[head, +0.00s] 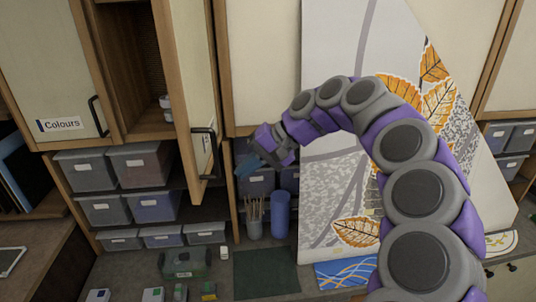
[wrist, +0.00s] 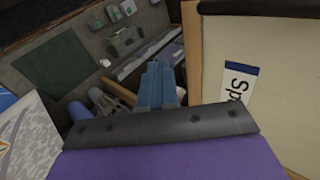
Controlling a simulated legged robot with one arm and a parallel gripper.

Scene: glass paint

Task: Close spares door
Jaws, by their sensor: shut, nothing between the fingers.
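The spares door (head: 197,80) is a cream panel with a wooden frame and a dark handle, and it stands swung open from its cupboard. In the wrist view the door (wrist: 275,60) fills the right side, with a label starting "Sp" (wrist: 238,84). The open cupboard interior (head: 134,60) shows left of the door in the head view. My gripper (head: 250,166) is just right of the door's handle edge, near the handle (head: 206,150). Its blue fingers (wrist: 158,84) are together and hold nothing. I cannot tell whether they touch the door.
The Colours door (head: 58,85) on the left is shut. Grey drawers (head: 140,165) fill the shelves below. A blue cylinder (head: 280,214) and a brush pot (head: 254,217) stand under my gripper. A patterned panel (head: 335,120) leans behind my arm.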

